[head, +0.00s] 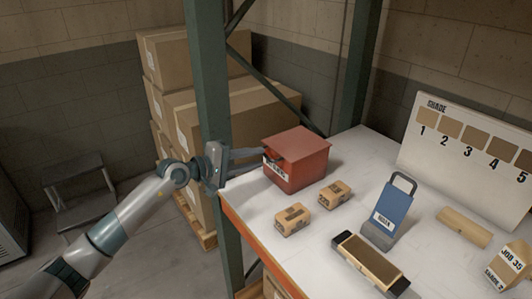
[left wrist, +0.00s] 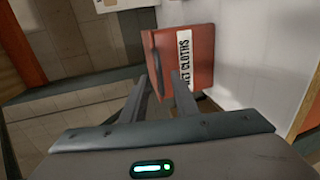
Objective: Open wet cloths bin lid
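The wet cloths bin (head: 296,172) is a red box on the white bench, near its left edge; its red lid (head: 297,143) lies over the top. I cannot tell whether the lid is slightly raised. My left gripper (head: 262,156) reaches in from the left, its fingertips at the bin's front left, just under the lid's edge. In the left wrist view the bin (left wrist: 203,45) shows its white label reading "WET CLOTHS". There my left gripper (left wrist: 167,72) has its two fingers apart, near the bin's face; contact is unclear. My right gripper is not in view.
Two small tan blocks (head: 293,220) (head: 335,194) lie before the bin. A blue handled holder (head: 391,210) and a long dark-edged block (head: 370,263) are to the right. A green rack post (head: 212,75) stands left of the bin, close to my left arm. Cartons (head: 190,60) are stacked behind.

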